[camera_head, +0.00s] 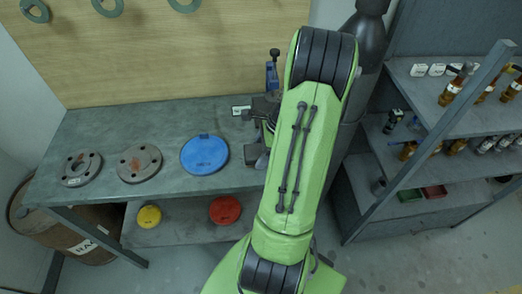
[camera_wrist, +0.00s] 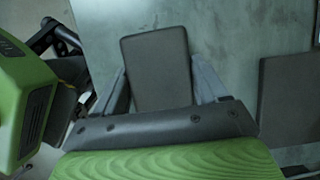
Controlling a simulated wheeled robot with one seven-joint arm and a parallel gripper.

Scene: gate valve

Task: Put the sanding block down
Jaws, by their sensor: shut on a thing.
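The sanding block, a dark grey-brown rectangular block (camera_wrist: 155,62), shows in the wrist view between the fingers of my gripper (camera_wrist: 160,80). My gripper is shut on it. Behind it is the grey-green bench top (camera_wrist: 225,30); I cannot tell whether the block touches it. In the head view my green arm hides the gripper and the block.
A similar dark block (camera_wrist: 288,98) is to the right in the wrist view. The bench (camera_head: 95,125) carries two grey flanges (camera_head: 80,168) (camera_head: 139,162) and a blue disc (camera_head: 204,154). Yellow (camera_head: 149,215) and red (camera_head: 225,209) discs are below. A shelf (camera_head: 450,130) with bottles stands right.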

